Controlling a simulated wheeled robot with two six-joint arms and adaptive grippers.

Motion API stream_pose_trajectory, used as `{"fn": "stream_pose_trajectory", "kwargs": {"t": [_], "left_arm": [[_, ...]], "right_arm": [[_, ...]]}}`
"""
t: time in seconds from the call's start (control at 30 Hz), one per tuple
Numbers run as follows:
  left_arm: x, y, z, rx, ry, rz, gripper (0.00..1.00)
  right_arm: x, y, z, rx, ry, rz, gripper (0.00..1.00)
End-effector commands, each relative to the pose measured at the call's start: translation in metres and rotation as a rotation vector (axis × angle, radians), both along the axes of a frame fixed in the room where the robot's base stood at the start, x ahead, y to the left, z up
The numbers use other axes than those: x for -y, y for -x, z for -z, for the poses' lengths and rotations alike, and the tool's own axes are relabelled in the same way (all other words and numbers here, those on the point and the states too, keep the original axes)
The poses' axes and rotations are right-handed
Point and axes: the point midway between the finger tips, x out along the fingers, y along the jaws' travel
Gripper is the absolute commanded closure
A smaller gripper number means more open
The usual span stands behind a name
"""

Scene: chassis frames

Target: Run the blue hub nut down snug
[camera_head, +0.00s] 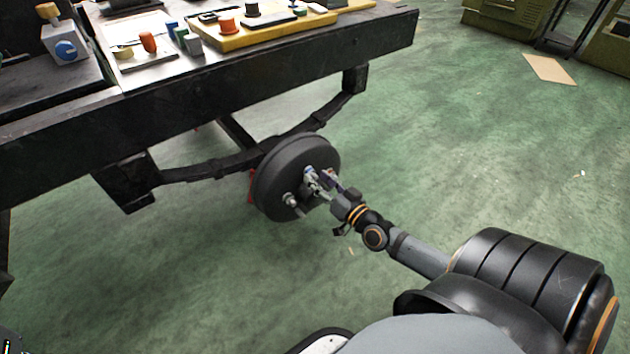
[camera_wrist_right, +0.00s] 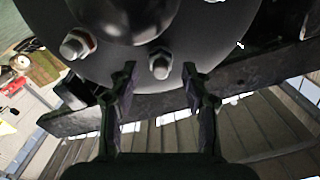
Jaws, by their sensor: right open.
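Another silvery nut (camera_head: 291,200) sits lower left on the drum; a similar nut (camera_wrist_right: 77,44) shows in the wrist view. My left gripper is not in view.
The black chassis frame (camera_head: 250,85) runs above the drum, with the leaf spring (camera_head: 215,168) beneath it. A yellow tray (camera_head: 262,37) and several small parts lie on top. The green floor (camera_head: 500,150) to the right is mostly clear, with a flat tan sheet (camera_head: 549,68).

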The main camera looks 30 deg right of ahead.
Motion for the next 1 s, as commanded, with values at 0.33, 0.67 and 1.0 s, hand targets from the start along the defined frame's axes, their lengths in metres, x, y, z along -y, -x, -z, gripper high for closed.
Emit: {"fn": "stream_pose_trajectory", "kwargs": {"t": [0.33,0.67,1.0], "left_arm": [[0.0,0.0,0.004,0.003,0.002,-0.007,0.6],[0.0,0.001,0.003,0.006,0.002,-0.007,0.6],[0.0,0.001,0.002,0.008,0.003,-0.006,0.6]], "right_arm": [[-0.002,-0.019,0.0,-0.002,-0.001,-0.001,0.52],[-0.002,-0.019,0.0,-0.001,0.0,0.0,0.82],[-0.001,-0.019,-0.001,-0.006,-0.062,0.0,1.0]]}}
